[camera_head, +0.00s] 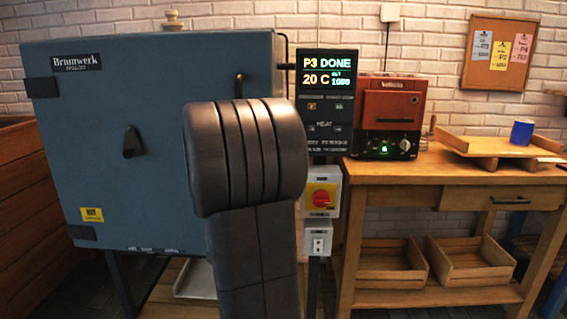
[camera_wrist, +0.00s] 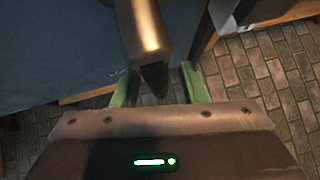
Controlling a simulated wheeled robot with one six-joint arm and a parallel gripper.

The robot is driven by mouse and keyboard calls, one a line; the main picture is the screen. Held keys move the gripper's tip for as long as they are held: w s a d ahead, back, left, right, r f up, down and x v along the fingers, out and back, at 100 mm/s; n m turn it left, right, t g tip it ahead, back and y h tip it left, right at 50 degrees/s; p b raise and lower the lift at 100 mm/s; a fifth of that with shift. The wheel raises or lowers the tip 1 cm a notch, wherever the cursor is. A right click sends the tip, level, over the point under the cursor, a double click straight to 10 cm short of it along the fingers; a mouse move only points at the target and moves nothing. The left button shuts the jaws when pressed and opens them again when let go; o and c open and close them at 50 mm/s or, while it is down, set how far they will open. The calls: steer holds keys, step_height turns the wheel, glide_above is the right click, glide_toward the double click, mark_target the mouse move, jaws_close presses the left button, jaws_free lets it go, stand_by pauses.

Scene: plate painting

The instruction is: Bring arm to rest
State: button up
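My gripper (camera_wrist: 160,88) shows in the wrist view with its two green fingers apart. A brownish metal bar with a dark tip (camera_wrist: 146,35) reaches down from the top of that view to between the fingers; I cannot tell what it belongs to or whether it touches them. Nothing is clearly gripped. In the head view my dark grey arm stands upright in front of the blue kiln (camera_head: 75,160) and hides its right part. My gripper is hidden there. The kiln door looks shut, with a black handle (camera_head: 132,142) on its front.
The kiln's display (camera_head: 327,75) reads P3 DONE and 20 C. A red switch (camera_head: 321,197) sits below it. A wooden table (camera_head: 440,175) at the right bears a small red oven (camera_head: 392,108), a wooden board (camera_head: 480,145) and a blue cup (camera_head: 522,131). Brick floor (camera_wrist: 285,80) is bare.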

steer(key=shift+s+r, duration=0.1)
steer(key=shift+r, duration=0.05)
steer(key=p+v, duration=0.6)
steer(key=v, duration=0.7)
steer(key=b+x, duration=0.6)
steer(key=x, duration=0.7)
steer(key=shift+w+f, duration=0.2)
steer(key=shift+f, duration=0.15)
steer(key=shift+s+a+r+y, duration=0.15)
steer(key=shift+a+r+y, duration=0.25)
steer(key=shift+y, duration=0.1)
steer(key=shift+a+f+m, duration=0.1)
steer(key=shift+a+m, duration=0.05)
steer(key=shift+m, duration=0.25)
